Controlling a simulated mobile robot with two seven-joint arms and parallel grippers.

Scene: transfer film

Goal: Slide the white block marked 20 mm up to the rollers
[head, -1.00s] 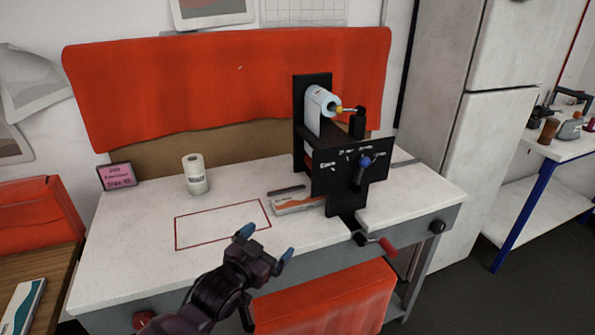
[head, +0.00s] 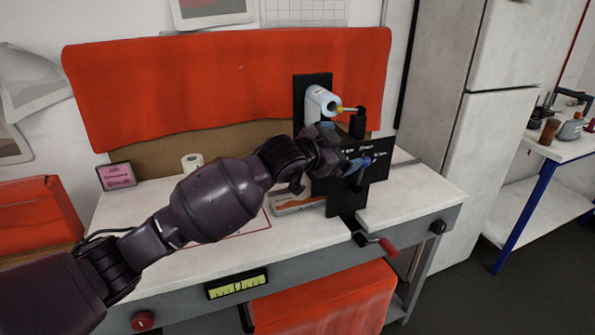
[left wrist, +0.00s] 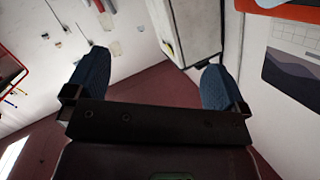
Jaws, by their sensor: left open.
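The black roller stand (head: 345,200) stands at the right part of the white bench, with a pale blue roll (head: 321,101) at its top. Small white marked pieces (head: 379,154) show on its front panel; their print is too small to read, so I cannot tell which is the 20 mm block. My left gripper (head: 344,148) is in front of this panel, close to the blue knob (head: 366,161), and hides the panel's left part. In the left wrist view its two blue fingers (left wrist: 153,72) are spread, with nothing between them. My right gripper is not in view.
A white and orange box (head: 293,203) lies left of the stand. A white roll (head: 192,162) and a pink sign (head: 117,175) stand at the bench's back left. A red-handled crank (head: 388,246) sticks out at the front edge. My left arm crosses above the bench.

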